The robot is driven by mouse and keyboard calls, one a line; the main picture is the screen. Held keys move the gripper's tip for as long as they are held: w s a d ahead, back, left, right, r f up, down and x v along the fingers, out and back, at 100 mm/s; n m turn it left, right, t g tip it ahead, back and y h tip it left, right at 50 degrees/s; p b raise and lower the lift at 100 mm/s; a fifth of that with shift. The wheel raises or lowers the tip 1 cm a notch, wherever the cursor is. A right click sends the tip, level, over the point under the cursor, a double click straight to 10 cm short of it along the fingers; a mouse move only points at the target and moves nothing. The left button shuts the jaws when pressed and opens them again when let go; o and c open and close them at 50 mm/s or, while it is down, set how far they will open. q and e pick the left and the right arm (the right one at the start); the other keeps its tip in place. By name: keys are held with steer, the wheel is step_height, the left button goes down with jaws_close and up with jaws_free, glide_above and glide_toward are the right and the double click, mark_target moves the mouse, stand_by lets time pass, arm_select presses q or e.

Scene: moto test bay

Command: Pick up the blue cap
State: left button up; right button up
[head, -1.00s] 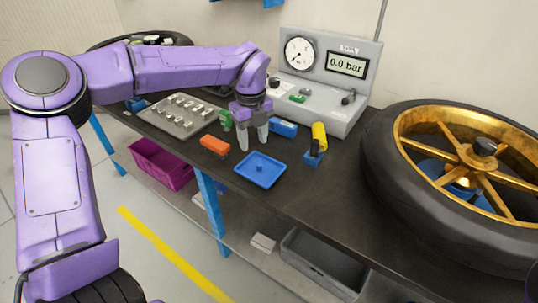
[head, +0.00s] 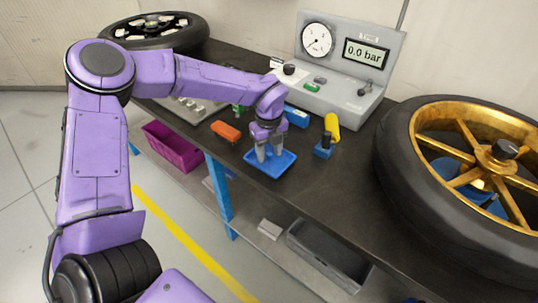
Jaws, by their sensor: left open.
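My left gripper (head: 270,155) points down over the shallow blue tray (head: 283,168), its grey fingers apart. The fingertips are at or just above the tray floor; I cannot tell if they touch it. The blue cap cannot be made out now; the small blue piece seen earlier in the middle of the tray is hidden by the fingers or blends with the tray. My right gripper is out of view.
An orange block (head: 225,131) lies left of the tray. A blue holder with a yellow-handled tool (head: 331,128) stands to its right. The gauge panel (head: 350,65) is behind, and a gold-rimmed wheel (head: 400,150) fills the right side of the dark bench (head: 310,195).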

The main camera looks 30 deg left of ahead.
arm_select(q)
jaws_close()
